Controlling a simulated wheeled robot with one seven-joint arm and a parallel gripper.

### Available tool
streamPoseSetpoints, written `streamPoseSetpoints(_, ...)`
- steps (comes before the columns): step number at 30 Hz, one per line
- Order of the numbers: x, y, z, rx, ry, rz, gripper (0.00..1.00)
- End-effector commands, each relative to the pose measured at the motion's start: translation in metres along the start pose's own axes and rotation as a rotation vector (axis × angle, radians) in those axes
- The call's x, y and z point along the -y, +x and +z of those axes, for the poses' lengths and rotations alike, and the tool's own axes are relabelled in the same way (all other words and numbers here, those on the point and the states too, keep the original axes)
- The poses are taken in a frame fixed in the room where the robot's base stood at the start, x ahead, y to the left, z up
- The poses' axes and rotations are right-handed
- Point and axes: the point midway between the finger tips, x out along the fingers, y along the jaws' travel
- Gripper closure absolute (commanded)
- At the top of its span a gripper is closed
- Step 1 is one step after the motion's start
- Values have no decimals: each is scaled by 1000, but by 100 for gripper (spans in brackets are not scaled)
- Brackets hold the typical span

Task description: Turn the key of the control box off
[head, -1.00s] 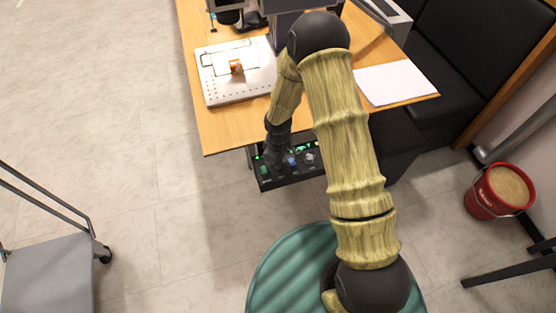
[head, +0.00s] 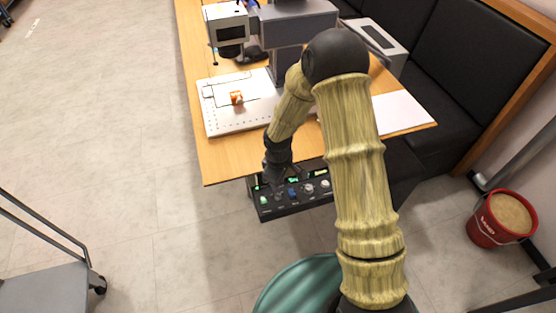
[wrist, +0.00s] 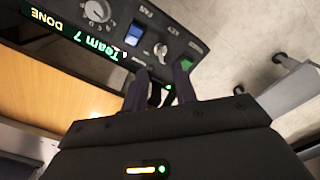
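The control box (head: 295,208) is a black panel fixed at the table's near edge, with a row of controls. In the wrist view its silver key (wrist: 160,49) sits by the KEY label, between a green button (wrist: 186,64) and a rocker switch (wrist: 134,34). The display (wrist: 85,37) reads "Team 7" and "DONE". My gripper (wrist: 160,74) is open, with nothing between its two dark fingers. Its fingertips lie just below the key in the picture; whether they touch the panel cannot be told. In the head view my gripper (head: 277,178) is over the box's left part.
The wooden table (head: 208,160) bears a white perforated plate (head: 222,118) with a small orange object (head: 237,97), beneath the marking machine (head: 297,30). A red bucket (head: 488,228) stands right, a grey cart (head: 45,290) left.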

Motion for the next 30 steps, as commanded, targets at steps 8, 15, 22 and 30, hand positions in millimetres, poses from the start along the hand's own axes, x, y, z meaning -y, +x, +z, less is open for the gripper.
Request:
streamPoseSetpoints(8, -1, -58, 0, -2, 1, 3, 72)
streamPoseSetpoints(15, -1, -101, 0, -2, 1, 3, 72)
streamPoseSetpoints(22, 0, -114, 0, 0, 0, 0, 72)
streamPoseSetpoints(30, 0, -114, 0, 1, -1, 0, 72)
